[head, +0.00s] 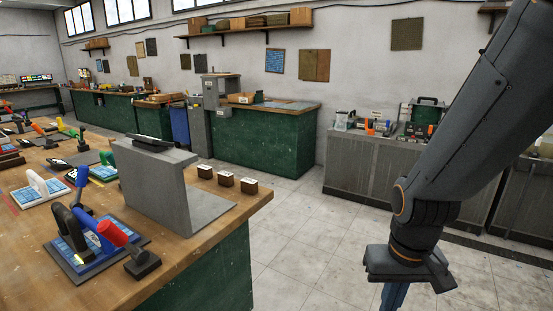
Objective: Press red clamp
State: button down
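A clamp with a red handle (113,232) stands at the near edge of the wooden bench, at the lower left. Its red grip slants down to the right toward a dark block (142,264). My gripper (393,297) hangs at the lower right over the floor, well apart from the bench and the clamp. Its blue fingers are cut off by the bottom edge, so their opening is unclear.
A grey metal L-shaped stand (158,190) rises on the bench behind the red clamp. Several small brown blocks (227,179) sit right of it. More clamps, including a white-handled one (37,183), fill the bench's left side. Open tiled floor (305,245) lies between bench and gripper.

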aim_at(106, 228)
jog(key=u, duration=1.85)
